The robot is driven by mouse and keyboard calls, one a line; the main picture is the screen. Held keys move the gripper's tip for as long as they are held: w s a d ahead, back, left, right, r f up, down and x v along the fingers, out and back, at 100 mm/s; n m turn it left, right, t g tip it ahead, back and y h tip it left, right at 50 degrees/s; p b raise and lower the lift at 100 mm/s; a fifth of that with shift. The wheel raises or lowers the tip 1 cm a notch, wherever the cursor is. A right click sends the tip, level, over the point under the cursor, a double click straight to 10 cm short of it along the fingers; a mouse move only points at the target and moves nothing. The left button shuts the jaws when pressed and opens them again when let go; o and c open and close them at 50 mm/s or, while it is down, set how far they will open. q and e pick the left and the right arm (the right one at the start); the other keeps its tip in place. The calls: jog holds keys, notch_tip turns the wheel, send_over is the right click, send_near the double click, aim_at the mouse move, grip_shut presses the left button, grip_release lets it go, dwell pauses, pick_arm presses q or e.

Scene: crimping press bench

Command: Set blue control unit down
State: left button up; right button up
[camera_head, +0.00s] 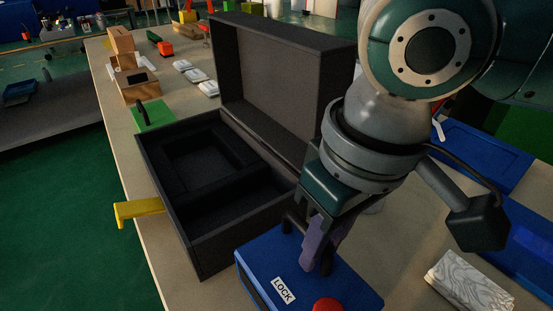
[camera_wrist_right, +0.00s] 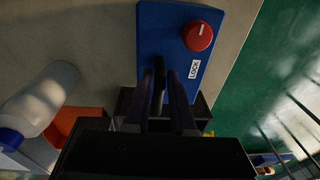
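The blue control unit (camera_head: 262,262) is a blue box with a LOCK label, a red knob (camera_head: 327,304) and a black handle (camera_head: 292,222). It is at the bottom of the head view, beside the near right side of the open black case. In the right wrist view its blue top (camera_wrist_right: 165,40) and red knob (camera_wrist_right: 198,35) show. My right gripper (camera_head: 318,250) is over the unit, with its fingers (camera_wrist_right: 166,85) on both sides of the dark handle, seemingly closed on it. Whether the unit's underside touches the table is hidden. My left gripper is out of view.
The black case (camera_head: 185,235) has its lid (camera_head: 265,75) raised and empty foam-like recesses. A yellow bracket (camera_head: 138,209) juts out at the table's left edge. A clear bottle (camera_wrist_right: 45,95) and blue trays (camera_head: 480,150) lie to the right. A marbled white block (camera_head: 468,283) is nearby.

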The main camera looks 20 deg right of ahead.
aim_at(331, 271)
jog(key=o, duration=0.3)
jog(key=shift+o, duration=0.2)
notch_tip(331, 271, up, 12)
jog(key=s+d+p, duration=0.1)
jog(key=p, duration=0.2)
jog(key=shift+r, duration=0.1)
